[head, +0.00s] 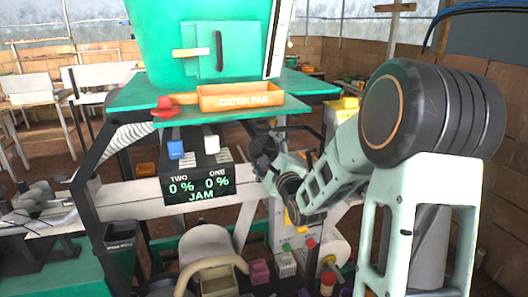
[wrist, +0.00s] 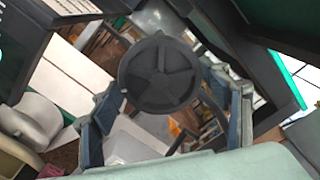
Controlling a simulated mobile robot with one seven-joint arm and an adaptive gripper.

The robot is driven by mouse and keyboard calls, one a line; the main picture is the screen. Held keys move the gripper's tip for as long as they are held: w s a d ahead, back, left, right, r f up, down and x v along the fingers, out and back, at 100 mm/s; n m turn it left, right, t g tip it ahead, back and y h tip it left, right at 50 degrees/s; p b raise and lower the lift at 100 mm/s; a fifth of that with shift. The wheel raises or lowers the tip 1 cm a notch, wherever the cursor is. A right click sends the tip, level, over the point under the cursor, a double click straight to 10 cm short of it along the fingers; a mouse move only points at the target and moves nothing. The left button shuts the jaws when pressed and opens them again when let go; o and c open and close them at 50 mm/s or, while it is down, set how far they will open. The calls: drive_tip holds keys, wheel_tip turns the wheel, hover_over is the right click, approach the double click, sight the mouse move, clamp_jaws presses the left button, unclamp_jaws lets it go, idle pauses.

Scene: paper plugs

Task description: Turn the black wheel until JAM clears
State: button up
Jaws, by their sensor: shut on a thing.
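The black wheel (head: 262,146) is at the right of the display box in the head view, partly hidden by my arm. In the wrist view the black wheel (wrist: 160,75) is round with spokes and faces me. My gripper (head: 272,166) is at the wheel. In the wrist view my gripper (wrist: 165,92) has one finger on each side of the wheel and is shut on it. The display (head: 200,188) reads TWO 0 %, ONE 0 % and JAM in green letters.
A blue lever (head: 176,150) and a white lever (head: 211,144) sit on top of the display box. An orange catch pan (head: 240,97) lies on the green shelf above. Several small blocks and bins stand lower down.

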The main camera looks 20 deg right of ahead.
sight(265, 151)
drive_tip(key=shift+f+n+b, duration=0.1)
drive_tip(key=shift+n+b, duration=0.6)
drive_tip(key=shift+b, duration=0.1)
drive_tip(key=n+b, duration=0.4)
drive_tip(key=shift+n, duration=0.4)
drive_tip(key=o, duration=1.2)
drive_tip(key=shift+c, duration=0.2)
drive_tip(key=shift+s, duration=0.1)
drive_tip(key=shift+s+p, duration=0.3)
drive_tip(key=shift+s, duration=1.6)
